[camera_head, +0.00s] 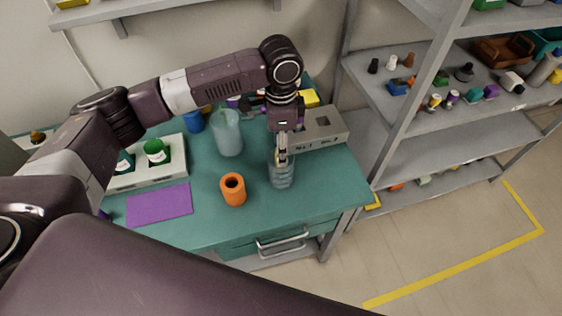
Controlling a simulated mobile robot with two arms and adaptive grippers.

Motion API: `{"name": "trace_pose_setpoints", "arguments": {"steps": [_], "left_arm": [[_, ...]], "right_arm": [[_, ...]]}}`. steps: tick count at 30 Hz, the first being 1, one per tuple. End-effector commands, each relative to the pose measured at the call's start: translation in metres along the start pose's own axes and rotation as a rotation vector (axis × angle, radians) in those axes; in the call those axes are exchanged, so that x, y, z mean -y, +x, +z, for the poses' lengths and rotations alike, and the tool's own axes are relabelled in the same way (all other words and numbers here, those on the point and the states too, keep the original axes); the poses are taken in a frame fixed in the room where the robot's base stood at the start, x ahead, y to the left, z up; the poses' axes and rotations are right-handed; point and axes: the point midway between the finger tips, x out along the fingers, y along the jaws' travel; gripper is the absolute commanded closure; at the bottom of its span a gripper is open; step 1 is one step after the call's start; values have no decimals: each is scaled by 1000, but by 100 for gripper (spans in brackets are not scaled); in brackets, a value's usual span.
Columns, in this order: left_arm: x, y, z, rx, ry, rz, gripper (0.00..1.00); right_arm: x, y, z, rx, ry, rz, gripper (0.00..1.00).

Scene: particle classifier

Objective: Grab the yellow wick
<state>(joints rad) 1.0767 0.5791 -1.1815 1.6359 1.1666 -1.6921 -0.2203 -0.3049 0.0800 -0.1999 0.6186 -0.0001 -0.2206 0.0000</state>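I cannot make out a yellow wick for certain. A yellow piece (309,97) shows at the back of the green table, partly hidden behind my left arm. My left gripper (283,158) points straight down over a clear glass jar (282,178), with its fingertips at or inside the jar's mouth. The fingers look close together, but I cannot tell whether they are shut or hold anything. My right gripper is not in view.
An orange cylinder (233,190), a tall translucent beaker (228,134) and a purple mat (159,205) are on the table. A grey box (321,134) stands behind the jar. A shelf rack (440,140) with several small items stands at the right.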

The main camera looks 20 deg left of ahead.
Motion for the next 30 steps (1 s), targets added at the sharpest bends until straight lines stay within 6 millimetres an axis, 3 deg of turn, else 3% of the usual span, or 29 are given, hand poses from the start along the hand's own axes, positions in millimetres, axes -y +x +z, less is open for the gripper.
{"name": "trace_pose_setpoints", "arguments": {"steps": [8, 20, 30], "left_arm": [[0, 5, 0, -2, 1, 0, 57], [0, 5, 0, -2, 1, -1, 100], [0, 4, -1, -2, 1, -1, 100]], "right_arm": [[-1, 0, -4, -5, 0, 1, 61], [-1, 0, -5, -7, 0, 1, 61], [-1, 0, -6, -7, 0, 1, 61]]}}
